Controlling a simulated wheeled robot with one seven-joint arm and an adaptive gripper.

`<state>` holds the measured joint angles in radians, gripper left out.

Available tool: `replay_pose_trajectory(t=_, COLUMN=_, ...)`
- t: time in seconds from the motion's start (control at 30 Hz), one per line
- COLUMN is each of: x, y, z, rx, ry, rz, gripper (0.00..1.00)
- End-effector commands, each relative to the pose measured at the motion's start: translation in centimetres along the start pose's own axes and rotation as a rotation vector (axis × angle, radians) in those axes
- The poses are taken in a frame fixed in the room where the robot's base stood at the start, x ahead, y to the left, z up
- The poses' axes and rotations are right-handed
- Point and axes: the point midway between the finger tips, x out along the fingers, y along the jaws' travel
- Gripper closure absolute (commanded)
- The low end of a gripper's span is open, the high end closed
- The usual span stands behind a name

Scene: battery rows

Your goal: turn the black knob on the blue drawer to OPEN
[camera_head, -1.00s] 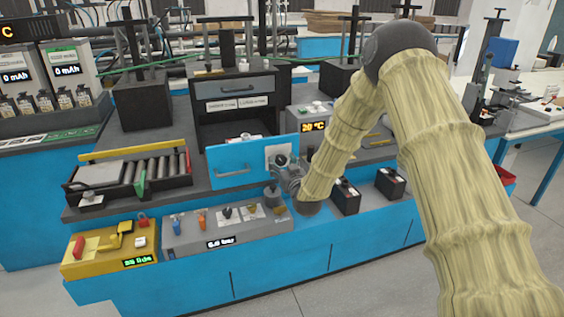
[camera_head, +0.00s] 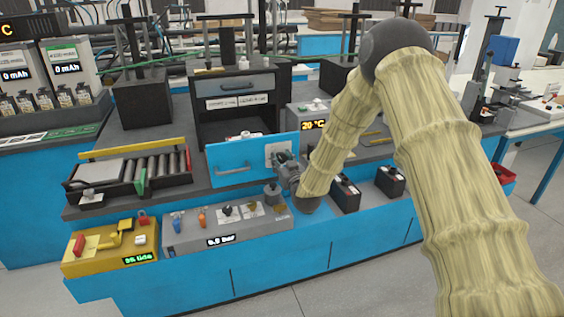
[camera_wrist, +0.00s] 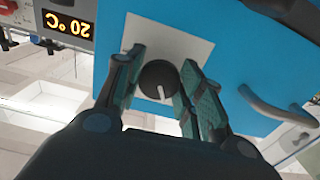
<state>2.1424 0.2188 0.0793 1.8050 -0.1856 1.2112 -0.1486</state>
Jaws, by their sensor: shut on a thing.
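The blue drawer front (camera_head: 232,151) stands out before a dark cabinet, with a handle on its left part. In the wrist view the drawer front (camera_wrist: 235,60) fills the upper right. The black round knob (camera_wrist: 160,79) sits on a pale square plate (camera_wrist: 172,42). A white mark on the knob points toward the bottom of that view. My gripper (camera_wrist: 163,66) has one finger on each side of the knob and is shut on it. In the head view my gripper (camera_head: 283,165) hides the knob. I cannot read any lettering on the plate.
Below the drawer is a grey control panel (camera_head: 190,240) with several knobs; a yellow box (camera_head: 85,265) is left of it. Black batteries (camera_head: 345,194) stand right of my gripper. A roller tray (camera_head: 100,199) lies left. A 20 °C display (camera_head: 313,125) is behind my arm.

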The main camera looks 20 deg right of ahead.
Motion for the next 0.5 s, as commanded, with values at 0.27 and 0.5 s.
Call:
replay_pose_trajectory(t=0.27, x=0.0, y=-0.11, z=0.31, rx=-0.152, ry=0.0, rz=-0.002, gripper=0.86)
replay_pose_trajectory(t=0.5, x=0.02, y=-0.09, z=0.37, rx=-0.371, ry=0.0, rz=-0.002, gripper=0.86)
